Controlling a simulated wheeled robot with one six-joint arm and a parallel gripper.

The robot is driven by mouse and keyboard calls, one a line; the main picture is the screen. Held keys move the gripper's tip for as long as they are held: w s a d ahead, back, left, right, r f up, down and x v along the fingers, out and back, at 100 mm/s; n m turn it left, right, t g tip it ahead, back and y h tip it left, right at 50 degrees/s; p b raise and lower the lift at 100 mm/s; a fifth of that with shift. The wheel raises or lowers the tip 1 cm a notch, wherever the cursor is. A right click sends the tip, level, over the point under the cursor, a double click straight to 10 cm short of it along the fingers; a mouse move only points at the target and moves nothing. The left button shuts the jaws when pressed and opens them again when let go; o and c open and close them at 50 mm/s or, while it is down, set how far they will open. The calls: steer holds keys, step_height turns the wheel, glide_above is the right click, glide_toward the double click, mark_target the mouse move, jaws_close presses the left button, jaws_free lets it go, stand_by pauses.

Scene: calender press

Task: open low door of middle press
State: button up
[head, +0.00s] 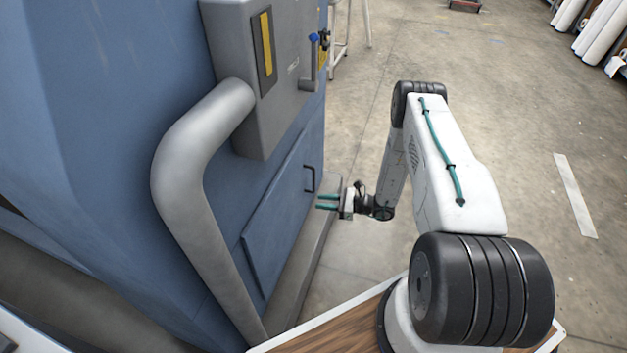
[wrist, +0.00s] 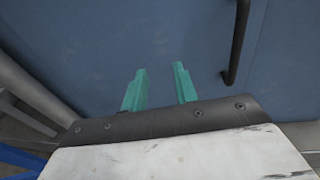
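The low door (head: 280,222) is a blue panel in the lower side of the blue press (head: 120,120), and it looks shut. Its dark bar handle (head: 310,179) is near the door's far upper edge. My gripper (head: 322,202) has teal fingers that point at the door, close to the handle and a little below it. In the wrist view the fingers (wrist: 160,85) are spread apart with nothing between them. The handle (wrist: 236,45) stands to the right of the fingers there, and the blue door surface (wrist: 100,40) fills the background.
A thick grey pipe (head: 185,180) bends down the press in front of the door. A grey control box (head: 265,70) is above it. A grey base ledge (head: 308,262) runs below the door. Concrete floor (head: 500,110) to the right is open, with white rolls (head: 597,35) far off.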

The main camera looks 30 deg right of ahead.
step_height(320, 180, down, 3)
steer(key=w+d+m+t+h, duration=0.1)
steer(key=w+d+m+t, duration=0.1)
steer(key=r+m+t+h, duration=0.2)
steer(key=t+h, duration=0.1)
glide_above(314, 190)
steer(key=shift+w, duration=0.35)
jaws_close()
steer(key=shift+d, duration=0.15)
